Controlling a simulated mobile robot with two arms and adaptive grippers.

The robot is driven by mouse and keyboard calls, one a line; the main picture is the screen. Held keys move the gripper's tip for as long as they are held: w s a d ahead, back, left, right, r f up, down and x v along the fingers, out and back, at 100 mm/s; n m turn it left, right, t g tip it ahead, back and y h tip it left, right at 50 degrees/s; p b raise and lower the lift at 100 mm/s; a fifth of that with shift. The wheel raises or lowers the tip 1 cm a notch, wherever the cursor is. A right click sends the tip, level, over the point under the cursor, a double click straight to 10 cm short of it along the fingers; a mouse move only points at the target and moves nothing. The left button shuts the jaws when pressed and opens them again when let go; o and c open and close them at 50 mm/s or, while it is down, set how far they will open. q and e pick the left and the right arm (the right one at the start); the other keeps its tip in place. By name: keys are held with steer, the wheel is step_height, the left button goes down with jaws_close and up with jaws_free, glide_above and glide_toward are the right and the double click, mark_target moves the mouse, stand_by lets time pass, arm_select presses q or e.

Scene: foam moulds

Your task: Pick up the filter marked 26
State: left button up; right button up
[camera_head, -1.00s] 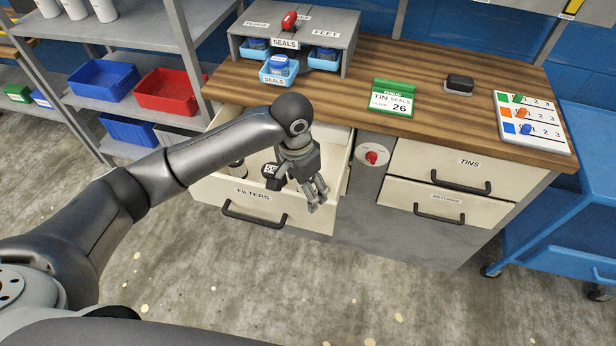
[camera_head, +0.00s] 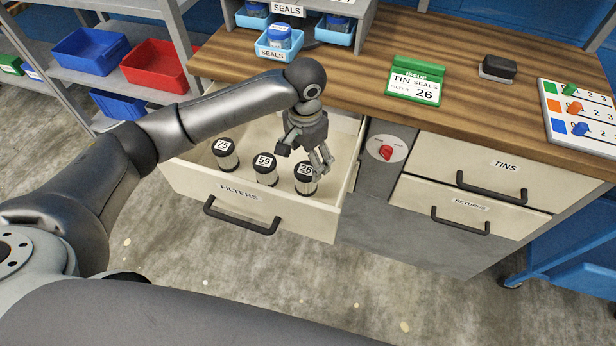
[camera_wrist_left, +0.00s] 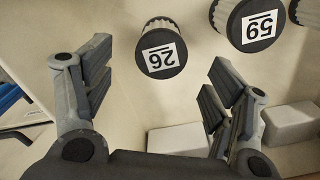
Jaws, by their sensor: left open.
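The filter marked 26 (camera_head: 306,178) stands in the open drawer labelled FILTERS (camera_head: 290,222), at the right end of a row of filters. It has a black cap with a white number label. In the left wrist view the filter marked 26 (camera_wrist_left: 161,50) appears ahead of and between the open fingers, upside down in the picture. My left gripper (camera_head: 322,164) is open and empty, just above and beside that filter in the head view. In the wrist view my left gripper (camera_wrist_left: 155,95) has its fingers wide apart, not touching the filter. My right gripper is not in view.
The filters marked 59 (camera_head: 265,170) and 75 (camera_head: 226,154) stand left of 26. Pale blocks (camera_wrist_left: 178,137) lie in the drawer. A green-topped card reading 26 (camera_head: 416,80) and a black object (camera_head: 498,68) are on the worktop. A red knob (camera_head: 386,152) is right of the drawer.

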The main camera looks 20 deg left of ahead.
mark_target(305, 173)
arm_select(q)
steer(key=f, duration=0.3)
steer(key=shift+s+f, duration=0.25)
steer(key=shift+f, duration=0.1)
steer(key=shift+w+f, duration=0.2)
steer(key=shift+f, duration=1.25)
steer(key=shift+w+f, duration=0.2)
steer(key=shift+f, duration=1.25)
steer(key=c, duration=1.2)
